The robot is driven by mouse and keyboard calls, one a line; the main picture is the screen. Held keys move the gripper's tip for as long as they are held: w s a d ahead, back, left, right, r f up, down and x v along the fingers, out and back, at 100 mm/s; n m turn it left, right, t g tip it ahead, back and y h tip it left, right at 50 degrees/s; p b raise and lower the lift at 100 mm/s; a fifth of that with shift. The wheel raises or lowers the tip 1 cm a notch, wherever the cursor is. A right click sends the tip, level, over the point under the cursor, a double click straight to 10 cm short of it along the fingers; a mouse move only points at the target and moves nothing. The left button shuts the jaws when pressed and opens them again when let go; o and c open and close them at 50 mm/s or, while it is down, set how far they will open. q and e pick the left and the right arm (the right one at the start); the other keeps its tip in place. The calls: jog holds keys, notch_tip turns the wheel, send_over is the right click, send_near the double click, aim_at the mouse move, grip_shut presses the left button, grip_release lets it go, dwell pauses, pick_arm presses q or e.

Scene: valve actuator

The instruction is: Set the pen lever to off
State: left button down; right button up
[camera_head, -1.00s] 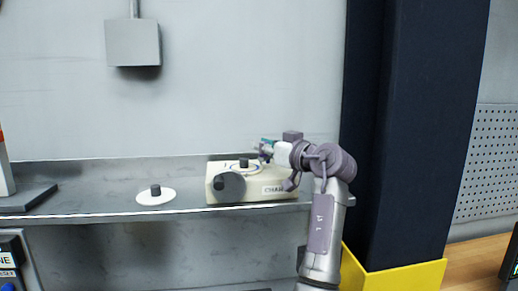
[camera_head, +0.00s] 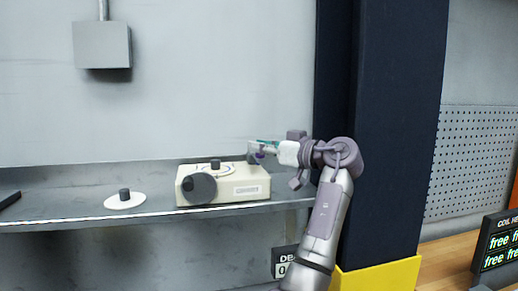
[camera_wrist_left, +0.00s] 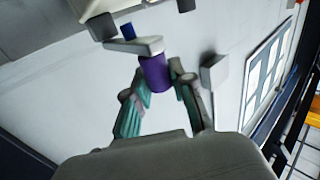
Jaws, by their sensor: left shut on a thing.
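The cream chart recorder (camera_head: 222,192) stands on the grey shelf in the head view. It has a round dial with a black knob (camera_head: 215,164) on top and a dark grey disc on its front. My left gripper (camera_head: 256,150) is at the recorder's upper right end. In the left wrist view the left gripper (camera_wrist_left: 158,92) has its teal-padded fingers around a purple cylindrical grip (camera_wrist_left: 154,75), apparently the pen lever's handle. A pale bar with a blue pin joins it. The lever's off mark is not readable. My right gripper is not in view.
A white disc with a black knob (camera_head: 124,200) lies on the shelf (camera_head: 60,212), left of the recorder. A dark column (camera_head: 385,130) with a yellow base stands right of the arm. A grey wall box (camera_head: 102,45) hangs above. The shelf between disc and recorder is clear.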

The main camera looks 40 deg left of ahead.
pick_arm(q)
jog(key=shift+w+r, duration=0.1)
jog(key=shift+r, duration=0.1)
jog(key=c, duration=1.3)
grip_release()
jog(key=shift+o, duration=1.3)
jog(key=shift+w+f, duration=0.1)
jog(key=shift+o, duration=0.3)
jog(key=shift+w+a+f, duration=0.1)
jog(key=shift+a, duration=0.05)
jog(key=shift+d, duration=0.4)
jog(key=d, duration=1.1)
jog(key=shift+d, duration=0.15)
